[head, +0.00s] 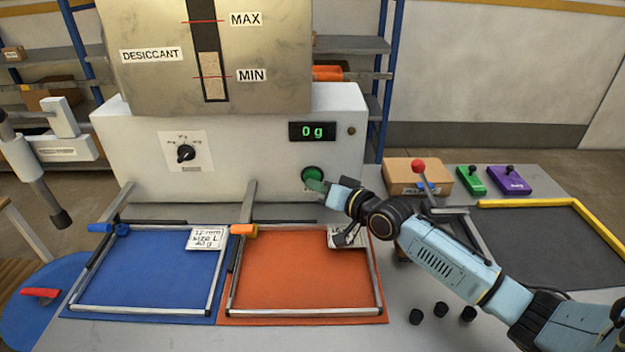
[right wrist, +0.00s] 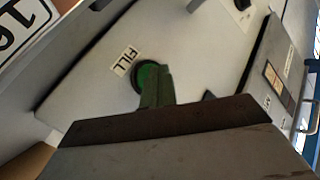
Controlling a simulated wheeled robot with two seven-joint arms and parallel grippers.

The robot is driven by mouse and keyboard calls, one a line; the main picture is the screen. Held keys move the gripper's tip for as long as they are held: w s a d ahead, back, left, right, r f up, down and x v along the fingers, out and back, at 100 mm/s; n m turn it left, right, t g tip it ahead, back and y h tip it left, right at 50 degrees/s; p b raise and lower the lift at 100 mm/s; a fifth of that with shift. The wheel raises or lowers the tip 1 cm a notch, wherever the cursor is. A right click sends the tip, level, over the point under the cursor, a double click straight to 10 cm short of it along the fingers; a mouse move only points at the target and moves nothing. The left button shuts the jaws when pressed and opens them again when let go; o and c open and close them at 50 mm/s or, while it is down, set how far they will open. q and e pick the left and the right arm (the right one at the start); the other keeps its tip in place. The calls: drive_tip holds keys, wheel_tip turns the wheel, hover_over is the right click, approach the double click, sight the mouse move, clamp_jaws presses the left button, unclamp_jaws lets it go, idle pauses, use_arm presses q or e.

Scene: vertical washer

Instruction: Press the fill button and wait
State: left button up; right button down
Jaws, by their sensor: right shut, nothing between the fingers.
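The green round fill button (head: 312,173) sits on the front of the white dispenser (head: 230,150), under a display (head: 312,131) that reads 0 g. In the right wrist view the button (right wrist: 147,76) is next to a FILL label (right wrist: 125,61). My right gripper (head: 317,186) is shut and empty, its greenish fingertips at the lower edge of the button. In the right wrist view the fingertips (right wrist: 155,88) overlap part of the button. I cannot tell whether they touch it or whether it is pressed in.
A blue mat (head: 150,270) and an orange mat (head: 300,270) with metal frames lie below the dispenser. A dark tray area (head: 550,245) with yellow edge and several black caps are at right.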

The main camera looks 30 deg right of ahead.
drive_tip(key=shift+w+d+b, duration=0.4)
drive_tip(key=shift+w+b, duration=0.05)
drive_tip(key=shift+w, duration=0.05)
idle(1.0)
drive_tip(key=shift+s+a+p, duration=0.35)
drive_tip(key=shift+p, duration=0.25)
drive_tip(key=shift+s+a+p, duration=0.15)
drive_tip(key=shift+s+p, duration=0.2)
drive_tip(key=shift+p, duration=0.15)
drive_tip(key=shift+s+a, duration=0.15)
